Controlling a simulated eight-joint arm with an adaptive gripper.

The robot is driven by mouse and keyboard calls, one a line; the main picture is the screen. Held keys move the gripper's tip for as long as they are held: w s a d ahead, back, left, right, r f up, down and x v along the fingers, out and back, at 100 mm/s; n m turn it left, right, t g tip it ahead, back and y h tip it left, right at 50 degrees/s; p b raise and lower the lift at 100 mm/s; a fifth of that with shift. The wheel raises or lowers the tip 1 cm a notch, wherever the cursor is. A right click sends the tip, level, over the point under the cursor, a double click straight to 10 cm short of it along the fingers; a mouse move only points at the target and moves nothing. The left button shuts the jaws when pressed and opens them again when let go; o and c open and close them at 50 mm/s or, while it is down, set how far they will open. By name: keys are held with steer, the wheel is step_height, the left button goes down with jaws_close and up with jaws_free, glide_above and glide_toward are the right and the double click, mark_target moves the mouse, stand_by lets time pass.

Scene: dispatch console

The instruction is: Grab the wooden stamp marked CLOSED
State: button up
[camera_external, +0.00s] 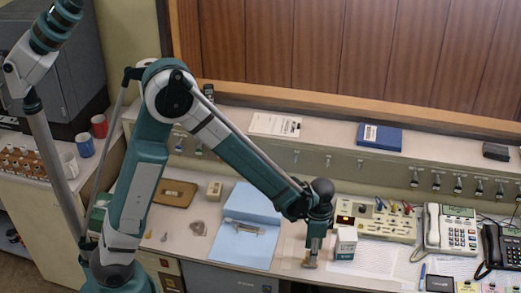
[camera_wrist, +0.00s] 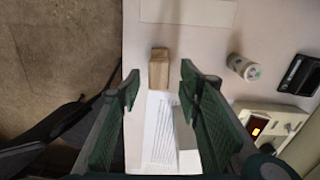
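A small light-wood block (camera_wrist: 158,72), which looks like the wooden stamp, lies on the pale counter in the wrist view. No CLOSED marking can be read on it. My gripper (camera_wrist: 160,92) is open, with one green fingertip on each side and the block just beyond and between the tips. In the external view my gripper (camera_external: 312,256) points down, low over the counter. A small brownish piece (camera_external: 309,265) shows right at its fingertips; contact cannot be told there.
A white and green box (camera_external: 346,245) stands close right of my gripper. A blue folder (camera_external: 244,238) lies to the left. A button panel (camera_external: 385,219), a white phone (camera_external: 451,229) and a black phone (camera_external: 503,246) are to the right. The counter's front edge is close.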

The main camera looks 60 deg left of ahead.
stand_by(0.3)
steer(key=shift+s+f+b, duration=0.1)
steer(key=shift+f+b, duration=0.65)
steer(key=shift+f, duration=1.85)
steer(key=c, duration=1)
